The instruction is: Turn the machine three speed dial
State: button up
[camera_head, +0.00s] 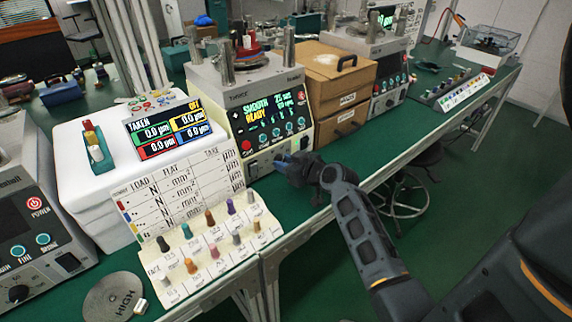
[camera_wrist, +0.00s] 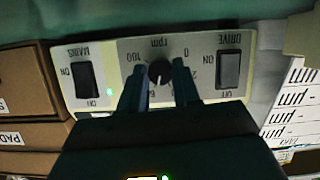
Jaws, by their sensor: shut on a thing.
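The lapping machine (camera_head: 262,85) stands at mid-bench in the head view, its screen lit with green and yellow text. Its lower control panel shows upside down in the wrist view (camera_wrist: 113,52). The black speed dial (camera_wrist: 159,69) sits mid-panel, with "rpm" and a number scale around it. My gripper (camera_wrist: 161,78) has a finger on either side of the dial and is shut on it. In the head view my gripper (camera_head: 281,164) reaches the machine's lower front and hides the dial. The exact dial setting is hard to read.
A mains switch (camera_wrist: 84,80) and a drive switch (camera_wrist: 229,69) flank the dial. Wooden drawers (camera_head: 338,120) stand right of the machine. A white load chart (camera_head: 180,185) and a board of coloured pegs (camera_head: 215,245) are on the left. A stool (camera_head: 405,195) is below the bench.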

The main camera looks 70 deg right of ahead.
jog(key=m+b, duration=0.1)
jog(key=m+t+y+b, duration=0.1)
jog(key=m+y+b, duration=0.1)
jog(key=m+b, duration=0.1)
jog(key=shift+d+f+t, duration=0.15)
jog(key=shift+f+t, duration=0.1)
jog(key=shift+t, duration=0.15)
jog(key=m+t+y+b, duration=0.1)
jog(key=m, duration=0.1)
jog(key=m+t+b, duration=0.1)
jog(key=m, duration=0.1)
jog(key=shift+s+y+b, duration=0.1)
jog(key=shift+y+b, duration=0.2)
jog(key=shift+y, duration=0.1)
jog(key=shift+r, duration=0.1)
jog(key=o, duration=1)
jog(key=shift+o, duration=0.2)
jog(key=shift+b+v, duration=0.35)
jog(key=shift+v, duration=3.6)
